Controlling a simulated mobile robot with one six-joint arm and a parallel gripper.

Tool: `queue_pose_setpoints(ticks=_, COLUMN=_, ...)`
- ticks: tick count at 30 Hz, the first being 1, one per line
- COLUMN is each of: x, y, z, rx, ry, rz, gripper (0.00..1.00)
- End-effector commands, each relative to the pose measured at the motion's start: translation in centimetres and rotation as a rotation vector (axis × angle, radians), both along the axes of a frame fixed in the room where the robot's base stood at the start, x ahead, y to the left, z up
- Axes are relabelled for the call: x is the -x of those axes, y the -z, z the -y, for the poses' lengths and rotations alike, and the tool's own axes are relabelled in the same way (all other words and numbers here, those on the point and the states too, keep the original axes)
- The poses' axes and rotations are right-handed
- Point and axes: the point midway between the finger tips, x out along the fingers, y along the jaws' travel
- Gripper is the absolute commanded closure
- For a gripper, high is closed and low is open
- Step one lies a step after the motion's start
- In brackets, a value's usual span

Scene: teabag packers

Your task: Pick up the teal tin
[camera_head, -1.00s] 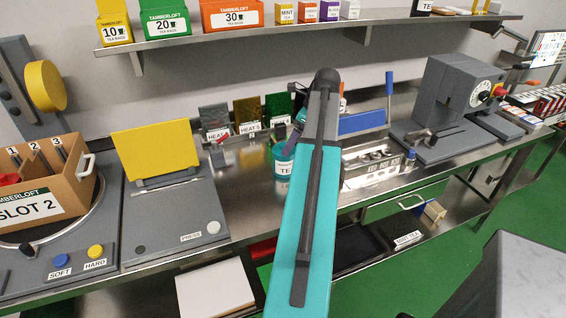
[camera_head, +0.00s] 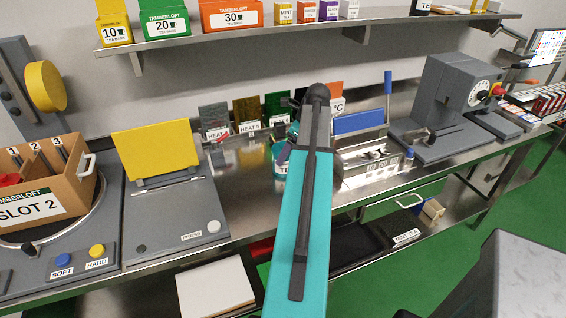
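The teal tin (camera_head: 278,169) with a white label, of which "TE" shows, stands on the steel bench near the middle of the picture. My teal and dark grey arm reaches up in front of it and hides its right side. My gripper (camera_head: 286,150) is at the tin's top, mostly hidden by my arm and small in the picture. I cannot tell whether its fingers are open or touch the tin.
Heat-label sachet packs (camera_head: 246,118) stand behind the tin. A grey press with a yellow plate (camera_head: 156,150) is to the left. A steel holder (camera_head: 370,162) and a grey dial machine (camera_head: 450,105) are to the right. A shelf (camera_head: 330,30) runs above.

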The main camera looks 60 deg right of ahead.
Motion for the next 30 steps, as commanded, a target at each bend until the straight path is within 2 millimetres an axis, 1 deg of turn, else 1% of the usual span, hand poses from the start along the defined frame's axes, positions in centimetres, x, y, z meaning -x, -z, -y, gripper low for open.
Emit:
queue_pose_setpoints(ticks=5, x=-0.2, y=0.6, z=-0.2, rx=0.0, ry=-0.001, rz=0.0, gripper=0.15)
queue_pose_setpoints(ticks=15, x=-1.1, y=3.3, z=-0.6, rx=-0.001, ry=-0.003, rz=0.0, gripper=0.15)
queue_pose_setpoints(ticks=21, x=-1.6, y=4.6, z=-0.6, rx=-0.001, ry=-0.003, rz=0.0, gripper=0.15)
queue_pose_setpoints(ticks=30, x=-1.7, y=4.9, z=-0.6, rx=0.001, ry=-0.002, rz=0.0, gripper=0.15)
